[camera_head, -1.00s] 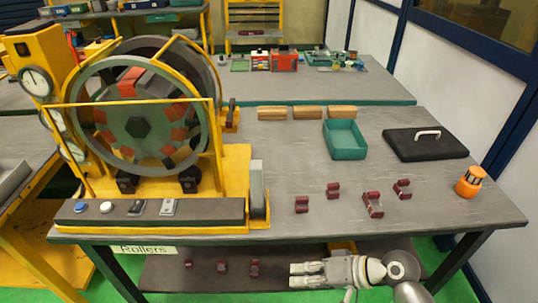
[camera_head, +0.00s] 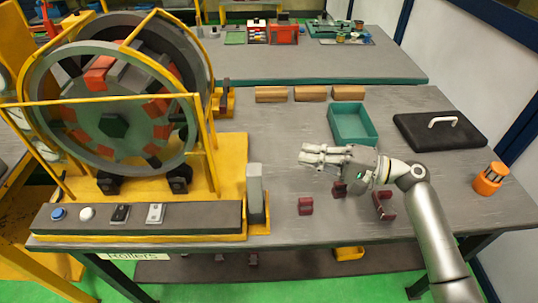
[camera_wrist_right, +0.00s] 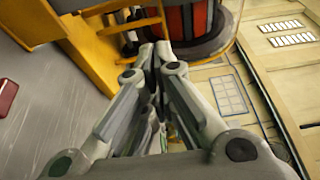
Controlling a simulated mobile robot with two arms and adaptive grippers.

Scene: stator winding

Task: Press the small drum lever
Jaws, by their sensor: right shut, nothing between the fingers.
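A small dark upright lever (camera_head: 225,97) stands on a yellow bracket at the right of the big drum (camera_head: 110,122). A larger grey upright lever (camera_head: 255,188) stands at the right end of the front control panel. I cannot tell from the frames which one is the small drum lever. My right gripper (camera_head: 303,153) is shut and empty above the table, right of both levers and touching neither. Its fingers point left, toward the drum stand. In the right wrist view the closed fingers (camera_wrist_right: 158,55) show against the yellow frame. My left gripper is not in view.
The control panel (camera_head: 190,229) has several buttons and switches. A yellow guard rail (camera_head: 206,130) stands before the drum. Dark red clips (camera_head: 305,206) lie under and near my right arm. A green tray (camera_head: 345,137), wooden blocks (camera_head: 271,94) and a black lidded pad (camera_head: 440,131) lie behind.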

